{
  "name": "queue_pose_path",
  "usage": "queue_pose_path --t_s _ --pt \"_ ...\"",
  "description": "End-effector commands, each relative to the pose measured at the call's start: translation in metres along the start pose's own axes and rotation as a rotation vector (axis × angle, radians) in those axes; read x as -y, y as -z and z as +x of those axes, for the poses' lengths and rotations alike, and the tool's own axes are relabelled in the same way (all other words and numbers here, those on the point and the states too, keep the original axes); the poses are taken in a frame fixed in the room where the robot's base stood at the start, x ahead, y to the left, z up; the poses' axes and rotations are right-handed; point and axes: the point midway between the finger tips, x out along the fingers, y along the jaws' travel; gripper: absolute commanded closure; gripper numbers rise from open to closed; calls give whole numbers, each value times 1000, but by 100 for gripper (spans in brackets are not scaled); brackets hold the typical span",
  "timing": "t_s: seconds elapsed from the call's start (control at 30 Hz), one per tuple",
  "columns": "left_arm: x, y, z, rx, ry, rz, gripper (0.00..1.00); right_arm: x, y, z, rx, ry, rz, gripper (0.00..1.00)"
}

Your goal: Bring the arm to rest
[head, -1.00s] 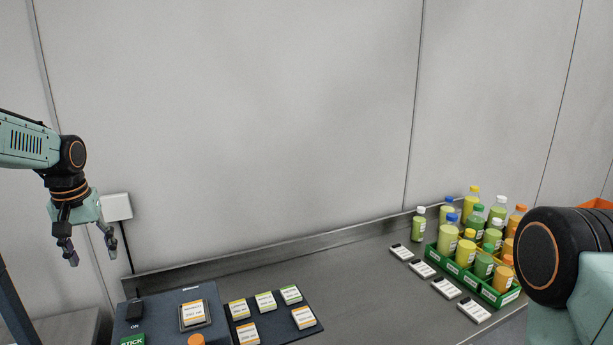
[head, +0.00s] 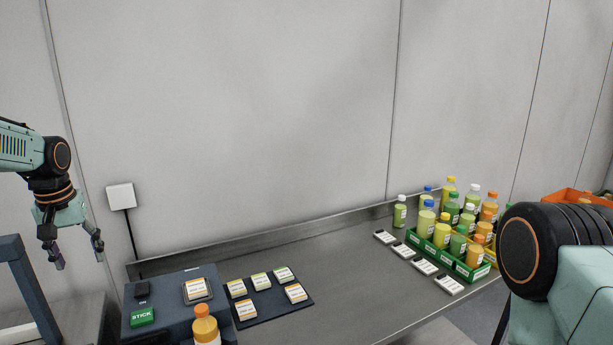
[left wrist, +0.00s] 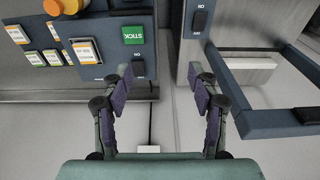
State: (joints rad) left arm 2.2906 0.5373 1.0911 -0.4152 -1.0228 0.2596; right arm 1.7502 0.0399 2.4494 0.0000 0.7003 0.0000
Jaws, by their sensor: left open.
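My left arm comes in from the left in the head view. Its gripper (head: 78,257) hangs down, open and empty, in front of the pale wall and left of the blue-grey control box (head: 168,312). In the left wrist view the two fingers of the left gripper (left wrist: 165,85) are spread apart with nothing between them. My right arm shows as a dark joint and pale green link at the right of the head view. Its gripper is out of the picture.
An orange-capped bottle (head: 205,325) stands by the box's green STICK label (head: 142,317). A dark mat (head: 272,309) holds several labelled cards. A green crate (head: 462,268) of bottles stands at the right. A dark blue frame (head: 35,290) is below the left arm. The middle counter (head: 350,275) is clear.

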Motion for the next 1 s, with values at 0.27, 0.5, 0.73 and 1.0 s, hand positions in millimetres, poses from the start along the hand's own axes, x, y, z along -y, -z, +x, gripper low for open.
queue_pose_path --t_s 0.27,0.5,0.73,1.0 --pt "-46 -32 64 14 -27 102 40 0 -1 0 2 0 0 60" --pt "-86 -94 132 34 -65 198 40 0 0 0 0 0 0 60" --pt "-115 -214 211 74 -109 297 40 0 0 0 1 0 0 60" --pt "-99 -378 254 119 -108 375 40 0 -1 0 2 0 0 60"
